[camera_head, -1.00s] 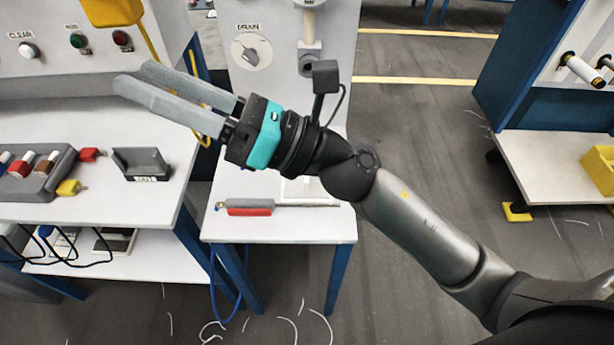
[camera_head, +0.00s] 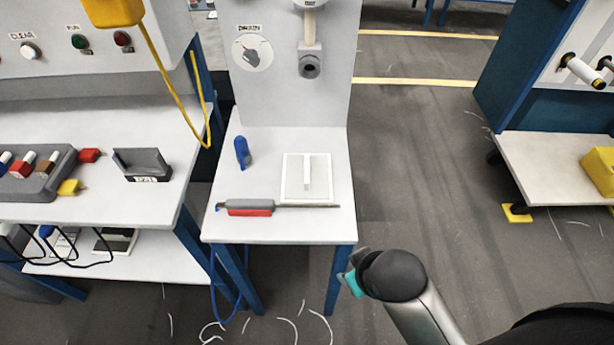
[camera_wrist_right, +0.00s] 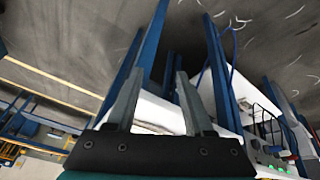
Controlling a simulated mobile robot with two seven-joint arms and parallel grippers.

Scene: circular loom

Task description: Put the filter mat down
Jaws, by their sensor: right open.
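A white square pad (camera_head: 293,190) with a pale raised bar lies flat on the small white table. It may be the filter mat; I see no other thing like one. My right arm comes in from the right in the head view, low beside the table's front right leg. Its gripper is mostly hidden there behind the wrist. In the right wrist view my right gripper (camera_wrist_right: 159,75) has its two fingers apart, with nothing held between them. My left gripper is in no view.
On the small table (camera_head: 222,228) lie a red and grey tool (camera_head: 250,208) with a thin shaft and a blue object (camera_head: 242,153). A drain panel (camera_head: 285,100) stands behind. A control bench with a grey holder (camera_head: 142,166) is at left. Open floor lies to the right.

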